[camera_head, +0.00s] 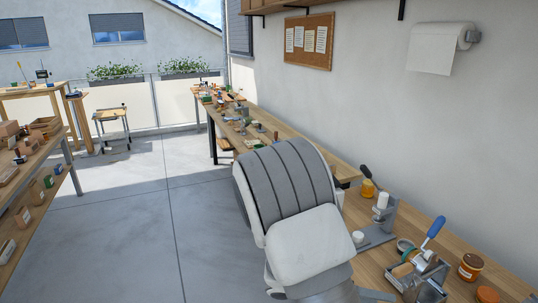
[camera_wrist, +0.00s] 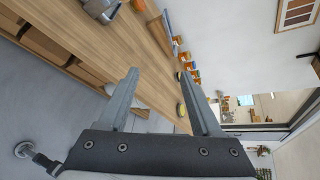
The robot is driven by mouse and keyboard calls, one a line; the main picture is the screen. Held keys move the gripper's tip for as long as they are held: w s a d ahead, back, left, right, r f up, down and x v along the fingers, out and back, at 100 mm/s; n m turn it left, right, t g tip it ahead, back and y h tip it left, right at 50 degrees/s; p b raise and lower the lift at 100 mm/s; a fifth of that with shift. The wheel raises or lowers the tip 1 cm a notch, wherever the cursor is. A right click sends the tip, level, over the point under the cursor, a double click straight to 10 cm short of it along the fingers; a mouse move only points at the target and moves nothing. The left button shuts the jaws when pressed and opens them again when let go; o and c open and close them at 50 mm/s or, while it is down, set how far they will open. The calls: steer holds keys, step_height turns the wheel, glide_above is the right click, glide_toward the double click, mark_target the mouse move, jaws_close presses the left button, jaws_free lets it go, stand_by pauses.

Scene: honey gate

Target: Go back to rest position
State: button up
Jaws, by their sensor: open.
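My gripper (camera_wrist: 160,74) shows in the wrist view with its two grey fingers spread apart and nothing between them. Beyond the fingers, the wooden bench (camera_wrist: 95,42) runs tilted across the picture; the fingers look clear of it, though their exact height cannot be told. In the head view my own grey and white arm fills the middle, in front of the bench (camera_head: 390,262), and my gripper cannot be made out there.
On the bench's near end stand a honey jar (camera_head: 368,188), a grey stand, a metal box (camera_head: 420,282) with a blue-handled tool, and a labelled jar (camera_head: 471,266). Shelves (camera_head: 45,185) stand at left. The grey floor (camera_head: 125,235) between is clear. A wall borders the bench.

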steer(key=s+a+r+m+t+y, duration=0.1)
steer(key=s+a+r+m+y, duration=0.2)
steer(key=m, duration=0.7)
steer(key=s+a+r+m+t+y, duration=0.2)
steer(key=s+r+m+y, duration=0.4)
steer(key=r+m, duration=0.3)
steer(key=s+a+r+m+t+y, duration=0.2)
steer(key=s+a+r+m+y, duration=0.2)
steer(key=r+m, duration=0.3)
steer(key=s+m+y, duration=0.1)
steer(key=m, duration=0.3)
steer(key=shift+s+a, duration=0.4)
